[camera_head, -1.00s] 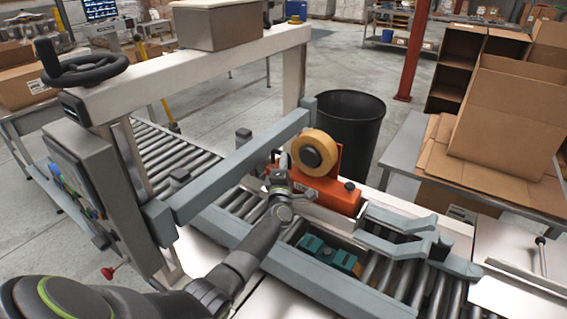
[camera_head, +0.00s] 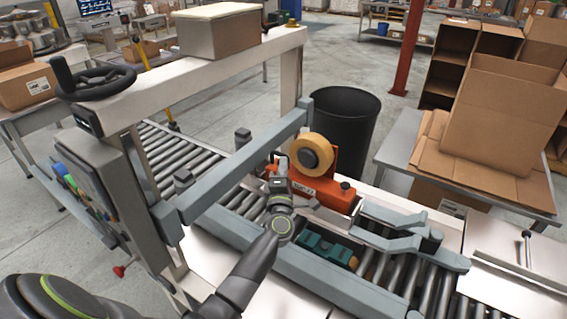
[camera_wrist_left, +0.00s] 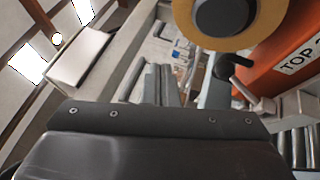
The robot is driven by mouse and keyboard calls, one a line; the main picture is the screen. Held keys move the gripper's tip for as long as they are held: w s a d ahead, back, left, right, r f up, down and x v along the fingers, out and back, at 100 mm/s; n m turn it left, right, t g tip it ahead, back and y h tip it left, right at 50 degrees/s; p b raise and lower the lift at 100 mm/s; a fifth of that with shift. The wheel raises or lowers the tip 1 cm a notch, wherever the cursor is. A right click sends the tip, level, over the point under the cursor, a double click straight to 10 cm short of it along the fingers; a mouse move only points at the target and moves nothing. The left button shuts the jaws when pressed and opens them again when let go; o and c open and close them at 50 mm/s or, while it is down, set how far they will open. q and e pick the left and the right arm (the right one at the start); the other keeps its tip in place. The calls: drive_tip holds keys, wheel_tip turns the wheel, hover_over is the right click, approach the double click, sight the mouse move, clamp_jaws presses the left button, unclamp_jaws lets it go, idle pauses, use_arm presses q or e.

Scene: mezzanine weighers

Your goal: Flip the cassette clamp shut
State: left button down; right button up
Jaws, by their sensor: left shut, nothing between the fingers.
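The orange tape cassette (camera_head: 325,190), marked "TOP", sits upright in the machine bed with a tan tape roll (camera_head: 303,153) on it. The roll (camera_wrist_left: 267,32) and orange body (camera_wrist_left: 285,62) fill the upper right of the left wrist view. A small dark lever (camera_wrist_left: 227,68) stands beside the cassette there; it may be the clamp, but how far it is turned is unclear. My left gripper (camera_head: 279,174) is shut and empty, just left of the cassette in the head view. Contact with the lever cannot be told. My right gripper is out of view.
A grey crossbar (camera_head: 240,165) runs close behind and left of my gripper. A teal-green unit (camera_head: 325,249) lies among rollers in front. Grey forked arms (camera_head: 405,238) stand right of the cassette. A black bin (camera_head: 345,125) is behind.

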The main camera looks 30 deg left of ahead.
use_arm(q)
drive_tip(key=shift+s+d+r, duration=0.25)
drive_tip(key=shift+s+r, duration=0.1)
drive_tip(key=shift+s, duration=0.15)
drive_tip(key=shift+s+d+r, duration=0.2)
drive_tip(key=shift+s+r, duration=0.1)
drive_tip(key=shift+s, duration=0.15)
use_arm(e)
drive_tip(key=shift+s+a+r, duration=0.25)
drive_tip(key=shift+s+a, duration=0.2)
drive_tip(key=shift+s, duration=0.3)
